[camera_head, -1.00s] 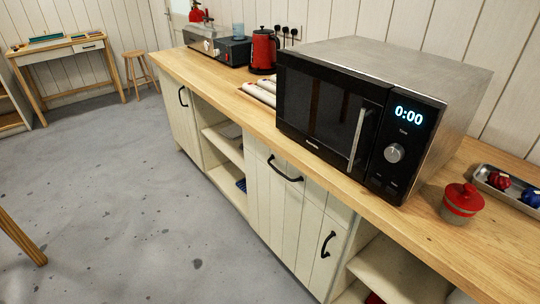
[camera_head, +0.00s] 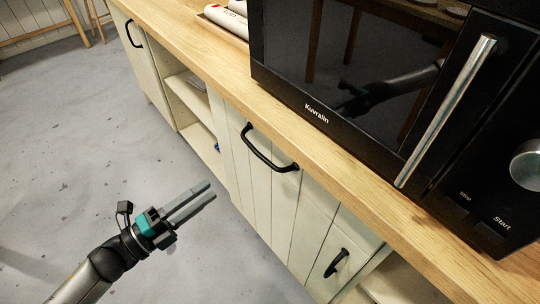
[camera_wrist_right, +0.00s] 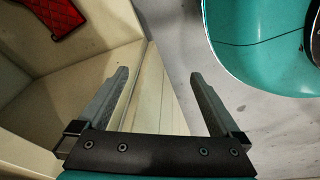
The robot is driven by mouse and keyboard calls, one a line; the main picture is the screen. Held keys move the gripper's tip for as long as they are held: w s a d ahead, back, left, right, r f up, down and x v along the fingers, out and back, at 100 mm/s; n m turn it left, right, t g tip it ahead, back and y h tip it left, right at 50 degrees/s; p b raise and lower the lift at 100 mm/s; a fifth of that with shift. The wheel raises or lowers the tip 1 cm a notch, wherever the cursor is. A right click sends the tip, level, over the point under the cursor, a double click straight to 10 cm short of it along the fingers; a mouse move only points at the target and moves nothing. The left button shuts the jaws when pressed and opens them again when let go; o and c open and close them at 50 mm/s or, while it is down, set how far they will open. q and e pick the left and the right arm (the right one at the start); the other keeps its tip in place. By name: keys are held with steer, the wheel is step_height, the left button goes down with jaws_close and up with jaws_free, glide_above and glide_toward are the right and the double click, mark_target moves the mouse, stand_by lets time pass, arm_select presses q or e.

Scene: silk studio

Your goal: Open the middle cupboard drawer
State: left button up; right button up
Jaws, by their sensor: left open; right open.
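The middle cupboard drawer (camera_head: 297,182) is a pale wooden front under the counter in the head view, with a black bow handle (camera_head: 268,150). The drawer looks shut, its front level with the cupboard face. My left gripper (camera_head: 209,191) is to the lower left of the handle, apart from it, over the grey floor. Its two grey fingers are seen nearly edge-on, open and empty, pointing towards the cupboard. My right gripper (camera_wrist_right: 161,78) shows in the right wrist view, fingers wide apart and nothing between them, beside pale cupboard panels. It is not seen in the head view.
A black microwave (camera_head: 330,75) stands on the wooden counter (camera_head: 222,68) above the drawer. Another black handle (camera_head: 337,263) is lower right. Open shelves (camera_head: 190,92) lie left of the drawer. A red cloth (camera_wrist_right: 50,17) lies on a shelf. Floor in front is clear.

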mark_target(259, 153)
arm_select(q)
steer(key=shift+b+x, duration=1.05)
steer(key=shift+x, duration=6.5)
arm_select(e)
steer(key=shift+w+a+r, duration=0.35)
steer(key=shift+w+r, duration=0.05)
steer(key=shift+r, duration=0.2)
steer(key=shift+w+a+r, duration=0.4)
steer(key=shift+r, duration=0.25)
steer(key=shift+w+a+r, duration=0.35)
steer(key=shift+w+r, duration=0.05)
steer(key=shift+r, duration=0.2)
arm_select(q)
steer(key=shift+s+d+r, duration=0.1)
steer(key=shift+s, duration=0.05)
steer(key=shift+c, duration=0.3)
jaws_close()
